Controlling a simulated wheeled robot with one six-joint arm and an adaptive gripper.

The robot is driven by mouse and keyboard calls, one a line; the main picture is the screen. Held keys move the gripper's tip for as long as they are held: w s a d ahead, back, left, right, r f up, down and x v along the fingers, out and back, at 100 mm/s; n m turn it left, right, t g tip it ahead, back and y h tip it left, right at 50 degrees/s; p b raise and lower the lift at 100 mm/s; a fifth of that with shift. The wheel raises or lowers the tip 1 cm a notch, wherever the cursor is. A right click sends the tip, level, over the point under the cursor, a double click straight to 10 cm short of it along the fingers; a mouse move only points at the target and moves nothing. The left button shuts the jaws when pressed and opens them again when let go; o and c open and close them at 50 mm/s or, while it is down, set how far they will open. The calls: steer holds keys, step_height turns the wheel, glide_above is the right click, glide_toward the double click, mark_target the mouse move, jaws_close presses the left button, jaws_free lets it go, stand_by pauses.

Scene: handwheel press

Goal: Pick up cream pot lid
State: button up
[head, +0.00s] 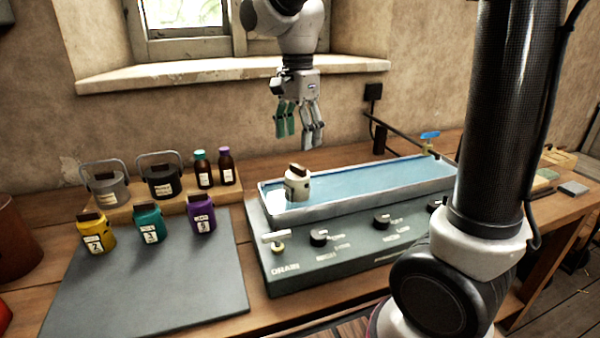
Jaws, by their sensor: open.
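A small cream pot (296,188) stands upright at the left end of the water-filled metal tray. Its lid (297,171) is on top of it and has a dark brown knob or handle. My gripper (298,135) hangs above the tray, fingers pointing down. It is open and empty, a little above the cream pot lid and apart from it. The exact gap in depth is hard to tell.
The tray (380,195) sits on a grey control box with knobs and a drain valve (277,241). Yellow (97,235), teal (150,225) and purple (201,214) pots stand on a dark mat (150,290). Two handled pots and two bottles stand behind. A blue-handled tap (430,136) is at the tray's far right.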

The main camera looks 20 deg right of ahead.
mark_target(298, 166)
step_height(298, 166, down, 8)
steer(key=shift+r, duration=0.2)
steer(key=c, duration=1)
